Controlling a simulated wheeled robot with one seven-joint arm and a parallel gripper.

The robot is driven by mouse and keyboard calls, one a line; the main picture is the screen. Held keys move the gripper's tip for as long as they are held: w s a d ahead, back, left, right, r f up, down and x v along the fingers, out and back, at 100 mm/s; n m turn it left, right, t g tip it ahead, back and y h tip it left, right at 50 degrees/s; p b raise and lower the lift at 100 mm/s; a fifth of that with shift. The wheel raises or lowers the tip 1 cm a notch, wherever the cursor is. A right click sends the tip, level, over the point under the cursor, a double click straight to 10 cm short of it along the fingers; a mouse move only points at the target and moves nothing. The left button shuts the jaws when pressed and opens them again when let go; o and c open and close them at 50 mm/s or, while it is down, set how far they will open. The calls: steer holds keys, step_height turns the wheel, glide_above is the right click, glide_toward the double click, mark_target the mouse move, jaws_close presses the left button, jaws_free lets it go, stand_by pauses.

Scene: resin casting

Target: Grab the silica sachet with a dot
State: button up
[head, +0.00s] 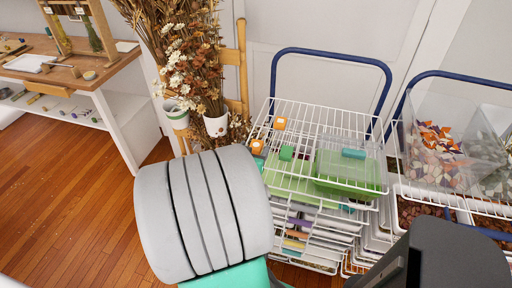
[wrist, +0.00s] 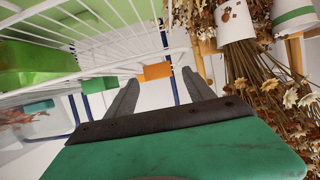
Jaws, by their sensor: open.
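Two small orange pieces, one at the back edge of the wire rack (head: 280,123) and one at its left edge (head: 257,147), each show a small pale mark in the head view. A green piece (head: 287,153) and a teal piece (head: 353,153) also lie there. I cannot tell for sure which is the silica sachet with a dot. In the wrist view my gripper (wrist: 160,79) is open and empty, with one orange piece (wrist: 157,71) showing between its fingertips, apparently beyond them. My arm hides the gripper in the head view.
The white wire rack (head: 318,115) has a blue handle and holds a green tub (head: 350,172). Dried flowers in a white pot (head: 216,124) stand close beside it. A clear bin of chips (head: 435,140) is at right. Wooden floor at left is free.

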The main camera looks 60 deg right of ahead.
steer(key=shift+x, duration=0.95)
jaws_close()
